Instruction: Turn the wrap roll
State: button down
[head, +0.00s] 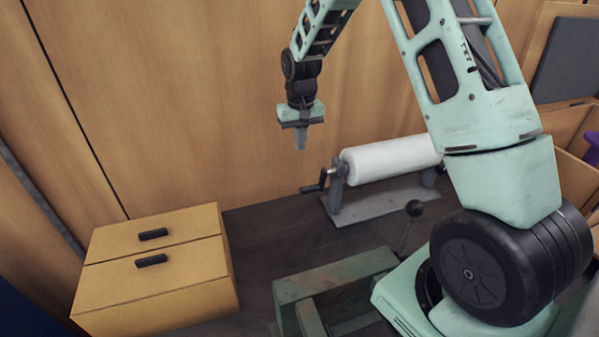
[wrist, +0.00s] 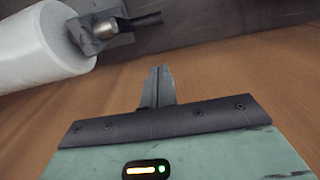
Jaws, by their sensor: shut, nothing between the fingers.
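The white wrap roll (head: 390,159) lies horizontally on a grey metal stand (head: 375,204) against the back wooden wall. A dark crank handle (head: 318,183) sticks out at the roll's left end. My gripper (head: 300,143) is shut and empty, pointing down, above and slightly left of the crank and apart from it. In the wrist view the shut fingers (wrist: 160,82) show at the centre, with the roll (wrist: 42,45) at upper left and the crank (wrist: 118,25) at the top. The roll's right end is hidden behind my arm in the head view.
A wooden drawer box (head: 155,262) with two black handles stands at lower left. A green metal frame (head: 330,280) and a lever with a black ball knob (head: 413,208) are in front of the roll. Wooden compartments (head: 572,130) stand at right. Dark floor between box and stand is clear.

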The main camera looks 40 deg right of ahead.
notch_tip(320, 180, down, 10)
jog(key=s+p, duration=0.2)
jog(key=p, duration=0.2)
jog(key=shift+s+a+p, duration=0.3)
jog(key=shift+a, duration=0.1)
jog(key=shift+f, duration=0.1)
jog(key=s+f+b, duration=0.1)
jog(key=b, duration=0.1)
jog(key=shift+a+f+b, duration=0.1)
jog(key=shift+a+b, duration=0.05)
jog(key=shift+b, duration=0.15)
jog(key=shift+r, duration=0.25)
